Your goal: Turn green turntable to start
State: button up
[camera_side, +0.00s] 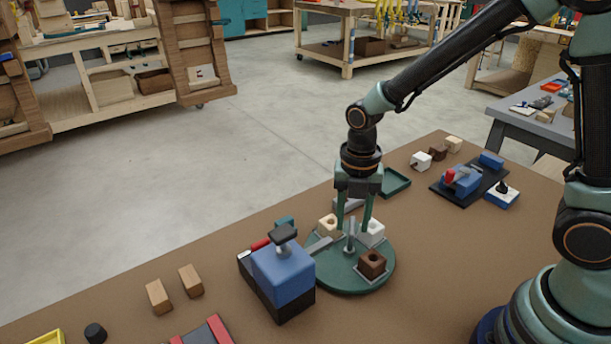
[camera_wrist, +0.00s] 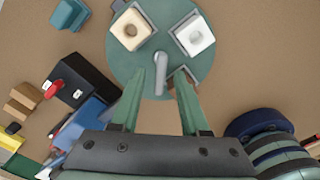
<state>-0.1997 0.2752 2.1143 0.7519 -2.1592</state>
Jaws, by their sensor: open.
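The green turntable (camera_side: 340,284) lies flat on the brown table in the side view, with a grey upright post (camera_side: 350,240) at its middle. It holds a light wood block (camera_side: 328,226), a white block (camera_side: 373,234) and a dark brown block (camera_side: 372,264) in grey holders. My gripper (camera_side: 354,227) points down over the turntable, open, one finger on each side of the post in this view. In the wrist view, the turntable (camera_wrist: 122,60) lies beneath the open fingers (camera_wrist: 161,76), with the post (camera_wrist: 160,70) between them. I cannot tell whether they touch it. The brown block is mostly hidden there.
A blue and black device (camera_side: 283,280) stands close to the turntable's left. Two wooden blocks (camera_side: 174,290) lie farther left. A green tray (camera_side: 396,182) sits behind, and a black board with a blue device (camera_side: 464,183) at the right. Table right of the turntable is clear.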

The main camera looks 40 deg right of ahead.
jog(key=shift+r, duration=0.1)
notch_tip(320, 180, up, 12)
dwell(0.5)
jog(key=s+d+r+m+t, duration=0.2)
jog(key=s+d+m, duration=0.1)
jog(key=m, duration=1)
jog(key=s+d+r+m+t, duration=0.2)
jog(key=s+d+m+t, duration=0.1)
jog(key=m, duration=1.1)
jog(key=shift+s+d+t, duration=0.25)
jog(key=shift+d+t, duration=0.05)
jog(key=shift+d, duration=0.25)
